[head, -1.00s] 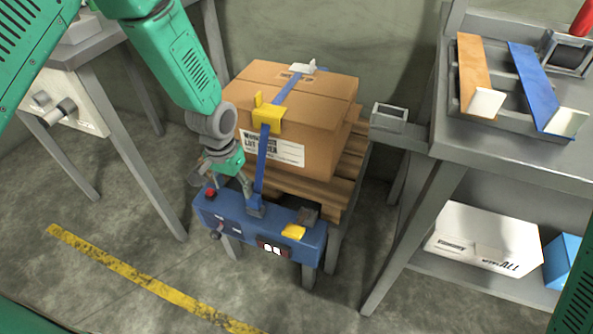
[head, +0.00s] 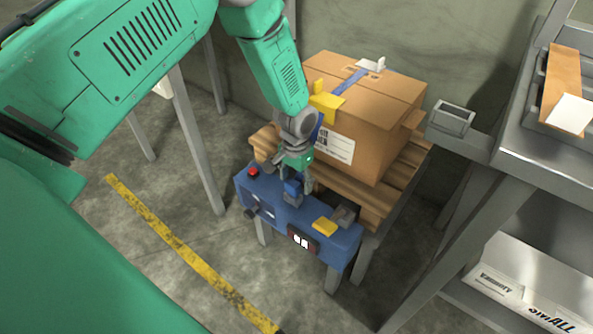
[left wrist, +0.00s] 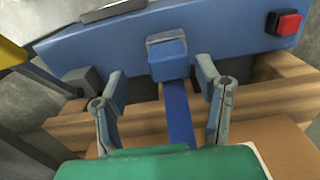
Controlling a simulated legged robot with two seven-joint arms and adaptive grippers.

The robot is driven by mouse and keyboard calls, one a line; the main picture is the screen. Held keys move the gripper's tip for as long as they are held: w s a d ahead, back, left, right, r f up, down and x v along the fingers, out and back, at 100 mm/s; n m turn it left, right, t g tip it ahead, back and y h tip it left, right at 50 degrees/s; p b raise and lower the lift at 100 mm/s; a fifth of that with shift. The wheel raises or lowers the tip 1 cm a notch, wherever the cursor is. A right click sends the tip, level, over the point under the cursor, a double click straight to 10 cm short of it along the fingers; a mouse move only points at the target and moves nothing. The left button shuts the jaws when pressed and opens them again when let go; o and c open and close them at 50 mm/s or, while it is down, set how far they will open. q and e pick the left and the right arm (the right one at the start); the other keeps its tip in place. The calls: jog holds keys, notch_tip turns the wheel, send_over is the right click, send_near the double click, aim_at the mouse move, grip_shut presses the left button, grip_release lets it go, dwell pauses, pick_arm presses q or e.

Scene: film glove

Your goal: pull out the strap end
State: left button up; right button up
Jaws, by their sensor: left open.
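A blue strap runs over the cardboard box (head: 380,130), under a yellow corner piece (head: 327,106), and down to a blue block (head: 292,193) on the blue strapping machine (head: 340,245). In the left wrist view, the strap (left wrist: 180,118) goes into the block (left wrist: 167,56) between my fingers. My left gripper (head: 294,181) is open at the block, in front of the box. In the left wrist view, the left gripper (left wrist: 162,80) has one finger on each side of the strap, apart from it. My gripper hides part of the strap in the head view. My right gripper is not in view.
The box stands on a wooden pallet (head: 345,190). The machine has a red button (head: 253,171), a yellow part (head: 324,226) and a dark switch panel (head: 301,240). Floor in front is clear.

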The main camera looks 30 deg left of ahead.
aim_at(291, 181)
pick_arm(q)
jog(key=shift+a+f, duration=0.3)
jog(key=shift+f, duration=0.3)
jog(key=shift+a+f, duration=0.3)
jog(key=shift+f, duration=0.25)
jog(key=shift+a+f, duration=0.3)
jog(key=shift+d+r, duration=0.1)
jog(key=shift+d, duration=0.15)
jog(key=shift+d+r, duration=0.1)
jog(key=shift+d, duration=0.15)
jog(key=c, duration=0.3)
jog(key=shift+d, duration=0.15)
jog(key=c, duration=0.9)
jog(key=shift+a, duration=0.4)
jog(key=shift+c, duration=0.2)
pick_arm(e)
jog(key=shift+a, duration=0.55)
pick_arm(q)
jog(key=shift+d+r, duration=0.1)
jog(key=shift+r, duration=0.1)
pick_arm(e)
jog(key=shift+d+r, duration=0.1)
pick_arm(q)
jog(key=shift+r, duration=0.15)
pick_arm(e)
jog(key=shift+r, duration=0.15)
